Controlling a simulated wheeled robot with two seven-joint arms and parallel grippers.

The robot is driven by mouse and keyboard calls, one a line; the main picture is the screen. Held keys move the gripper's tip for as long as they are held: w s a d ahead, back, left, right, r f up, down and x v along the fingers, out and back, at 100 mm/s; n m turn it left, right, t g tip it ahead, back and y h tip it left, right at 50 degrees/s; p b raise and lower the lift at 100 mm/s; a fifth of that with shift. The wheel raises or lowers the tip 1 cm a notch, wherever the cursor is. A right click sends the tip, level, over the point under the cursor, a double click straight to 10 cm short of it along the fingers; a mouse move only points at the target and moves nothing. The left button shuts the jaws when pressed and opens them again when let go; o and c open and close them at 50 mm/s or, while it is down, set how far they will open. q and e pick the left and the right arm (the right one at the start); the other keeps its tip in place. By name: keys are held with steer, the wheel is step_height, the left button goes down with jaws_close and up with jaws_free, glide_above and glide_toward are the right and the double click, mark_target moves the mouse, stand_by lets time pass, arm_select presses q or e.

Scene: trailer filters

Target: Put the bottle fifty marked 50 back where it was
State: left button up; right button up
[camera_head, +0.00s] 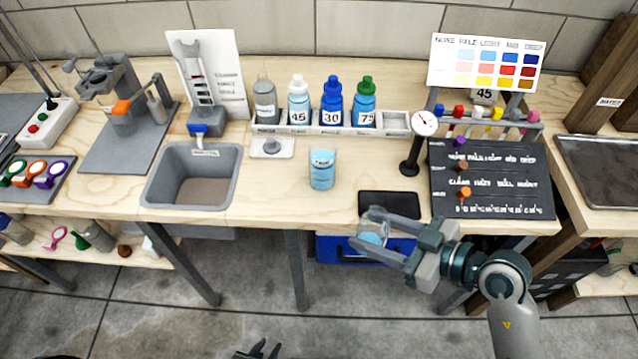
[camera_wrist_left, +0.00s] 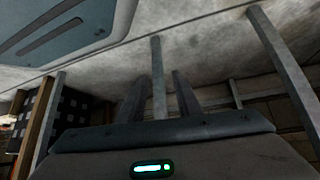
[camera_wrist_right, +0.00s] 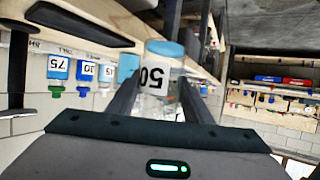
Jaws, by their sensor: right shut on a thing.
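The bottle marked 50 (camera_wrist_right: 157,80) is clear, with a white label and blue at its bottom end. My right gripper (camera_wrist_right: 155,100) is shut on it. In the head view the bottle (camera_head: 373,228) is held in front of the bench's front edge, near the black mat (camera_head: 390,203), and looks roughly upright. The white rack (camera_head: 396,122) at the back holds a grey bottle (camera_head: 265,100) and bottles marked 45 (camera_head: 298,101), 30 (camera_head: 331,103) and 75 (camera_head: 364,103); its rightmost slot is empty. My left gripper (camera_head: 258,350) is open and empty, low before the bench.
A container of blue liquid (camera_head: 322,172) stands mid-bench, right of a small white pad (camera_head: 272,148). A dial gauge on a stand (camera_head: 410,168) rises right of the rack. A sink (camera_head: 194,165) lies left. A colour chart (camera_head: 487,62) and dark board (camera_head: 492,182) are right.

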steer(key=shift+w, duration=0.15)
